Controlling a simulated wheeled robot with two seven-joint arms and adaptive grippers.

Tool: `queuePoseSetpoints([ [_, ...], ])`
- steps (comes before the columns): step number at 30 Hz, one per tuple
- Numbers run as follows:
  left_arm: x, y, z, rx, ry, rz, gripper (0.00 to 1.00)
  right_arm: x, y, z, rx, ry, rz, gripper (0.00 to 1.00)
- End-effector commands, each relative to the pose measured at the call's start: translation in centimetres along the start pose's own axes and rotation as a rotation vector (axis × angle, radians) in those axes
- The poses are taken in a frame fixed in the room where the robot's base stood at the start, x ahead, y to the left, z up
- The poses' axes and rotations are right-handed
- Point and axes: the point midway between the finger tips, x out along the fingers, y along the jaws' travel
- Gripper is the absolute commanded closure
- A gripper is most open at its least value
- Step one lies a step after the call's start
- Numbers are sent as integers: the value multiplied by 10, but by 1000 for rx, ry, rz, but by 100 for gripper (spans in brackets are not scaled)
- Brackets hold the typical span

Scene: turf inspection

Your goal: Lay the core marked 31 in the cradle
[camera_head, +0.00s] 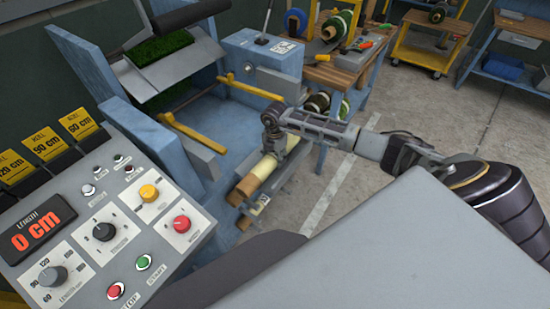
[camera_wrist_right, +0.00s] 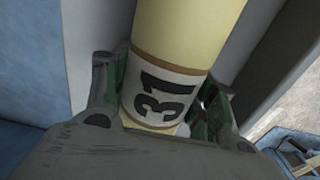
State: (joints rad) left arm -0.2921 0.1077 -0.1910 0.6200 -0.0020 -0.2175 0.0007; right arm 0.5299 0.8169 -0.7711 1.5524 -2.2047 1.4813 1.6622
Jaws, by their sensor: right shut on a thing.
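The core marked 31 (camera_wrist_right: 178,35) is a pale yellow tube with a white label between brown bands. My right gripper (camera_wrist_right: 163,105) is shut around it at the label, one finger on each side. In the head view the core (camera_head: 258,177) lies slantwise below my right gripper (camera_head: 272,152), over the low front end of the blue machine, which looks like the cradle (camera_head: 285,180). I cannot tell whether the core rests in it or hangs just above. My left gripper is not in view.
A control panel (camera_head: 100,215) with a red "0 cm" display stands at the left. Yellow bars (camera_head: 192,132) cross the blue machine frame (camera_head: 85,60). A wooden bench (camera_head: 335,72) with spools stands behind. Open floor (camera_head: 335,195) lies right of the machine.

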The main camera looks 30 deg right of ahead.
Motion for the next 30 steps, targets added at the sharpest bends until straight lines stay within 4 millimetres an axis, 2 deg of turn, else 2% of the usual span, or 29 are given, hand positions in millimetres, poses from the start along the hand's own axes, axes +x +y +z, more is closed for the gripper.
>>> queuePoseSetpoints([
  [7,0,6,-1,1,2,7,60,-1,1,0,0,0,2,81],
  [8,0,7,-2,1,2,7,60,-1,1,0,0,0,2,39],
  [13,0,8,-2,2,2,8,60,-1,0,0,0,0,1,18],
  [23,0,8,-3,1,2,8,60,0,0,0,0,0,-1,18],
  [30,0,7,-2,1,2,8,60,-9,0,0,0,0,1,18],
])
